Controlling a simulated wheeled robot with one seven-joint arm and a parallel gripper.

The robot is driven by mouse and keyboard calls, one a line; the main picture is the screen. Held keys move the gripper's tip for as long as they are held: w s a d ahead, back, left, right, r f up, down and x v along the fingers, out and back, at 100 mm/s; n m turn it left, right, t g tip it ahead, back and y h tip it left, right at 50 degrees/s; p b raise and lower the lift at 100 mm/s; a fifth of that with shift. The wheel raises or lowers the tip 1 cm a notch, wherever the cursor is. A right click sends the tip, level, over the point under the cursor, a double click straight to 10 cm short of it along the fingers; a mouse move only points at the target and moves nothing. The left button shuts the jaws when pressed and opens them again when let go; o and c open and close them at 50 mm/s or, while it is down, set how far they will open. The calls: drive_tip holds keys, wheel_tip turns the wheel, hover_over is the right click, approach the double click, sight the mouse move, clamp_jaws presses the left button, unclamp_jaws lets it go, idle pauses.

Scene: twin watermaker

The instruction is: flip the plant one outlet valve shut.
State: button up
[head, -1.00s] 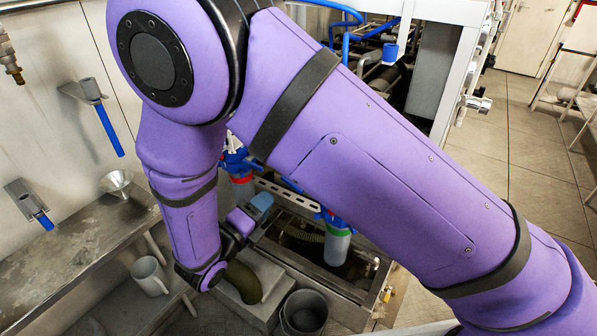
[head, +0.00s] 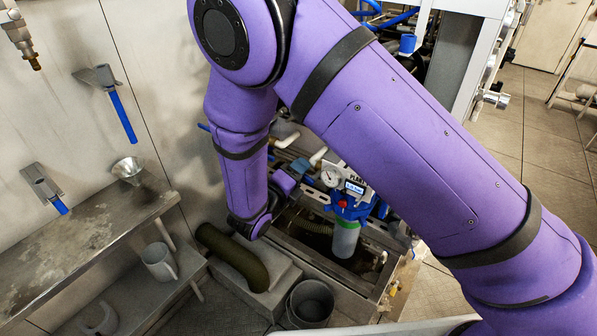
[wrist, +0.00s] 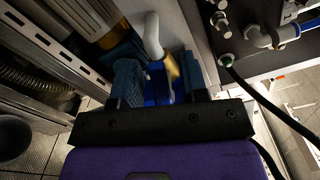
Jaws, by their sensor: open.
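My gripper (head: 297,172) is low at the end of my arm, left of a blue filter housing (head: 350,208) with a clear bowl, a gauge and a sign that seems to read "PLANT". In the wrist view my gripper (wrist: 156,76) is open, its two dark blue fingers apart. A blue part (wrist: 157,90), perhaps the outlet valve's handle, shows in the gap between the fingers, below a white pipe (wrist: 152,38) with a brass end. I cannot tell whether the fingers touch it. In the head view my arm hides much of this area, and I cannot make out the valve there.
A slotted metal rail (wrist: 58,55) runs left of my gripper, and a dark panel with fittings (wrist: 255,35) stands to the right. A thick hose (head: 237,260), a grey bucket (head: 309,303) and a shelf with a mug (head: 158,262) are at the lower left.

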sight(311, 179)
drive_tip(key=shift+c, duration=0.4)
clamp_jaws()
drive_tip(key=shift+d+r+m, duration=0.1)
drive_tip(key=shift+m, duration=0.2)
drive_tip(key=m, duration=0.2)
drive_tip(key=r+m, duration=0.1)
drive_tip(key=shift+s+d+m, duration=0.25)
drive_tip(key=shift+m, duration=0.05)
drive_tip(key=m, duration=0.2)
drive_tip(key=shift+s+d+r+m, duration=0.2)
drive_tip(key=shift+d+r+m, duration=0.1)
drive_tip(key=m, duration=0.3)
drive_tip(key=s+d+m, duration=0.1)
drive_tip(key=shift+r, duration=0.35)
drive_tip(key=shift+s+d+m, duration=0.15)
drive_tip(key=shift+d+m, duration=0.05)
drive_tip(key=shift+m, duration=0.6)
drive_tip(key=shift+s+d+m, duration=0.1)
drive_tip(key=shift+d+m, duration=0.1)
drive_tip(key=shift+m, duration=0.6)
